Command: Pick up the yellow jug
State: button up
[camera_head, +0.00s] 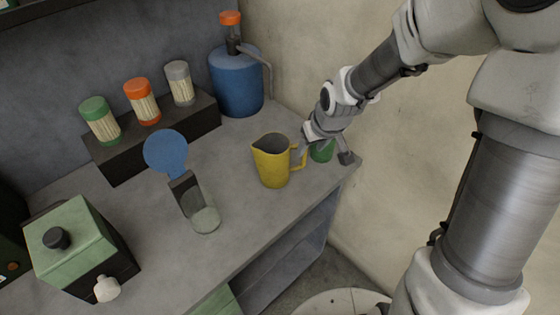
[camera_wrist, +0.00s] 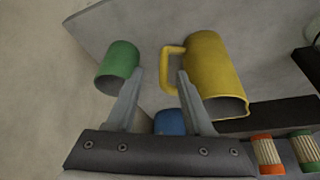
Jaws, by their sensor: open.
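The yellow jug (camera_head: 271,163) stands upright on the grey counter (camera_head: 240,224), its handle toward the right and my gripper. In the wrist view the yellow jug (camera_wrist: 216,72) is at the right of the fingers, its handle near the right fingertip. My gripper (camera_head: 324,145) is open beside the handle, between the jug and a green cup. In the wrist view the open fingers (camera_wrist: 160,80) have a gap between them with nothing clearly held. Whether a finger touches the handle I cannot tell.
A green cup (camera_head: 322,151) stands close behind my gripper; it also shows in the wrist view (camera_wrist: 119,66). A blue jug-like container (camera_head: 236,82) is at the back. Shakers line a dark shelf (camera_head: 152,140).

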aim_at(306, 153)
jog(key=x, duration=0.1)
jog(key=b+x, duration=0.1)
jog(key=x, duration=0.2)
jog(key=shift+a+f, duration=0.1)
jog(key=shift+a, duration=0.25)
jog(key=shift+w+f+b, duration=0.2)
jog(key=shift+f+b, duration=0.15)
jog(key=shift+f, duration=0.1)
grip_shut()
jog(key=shift+r, duration=0.1)
dwell(0.6)
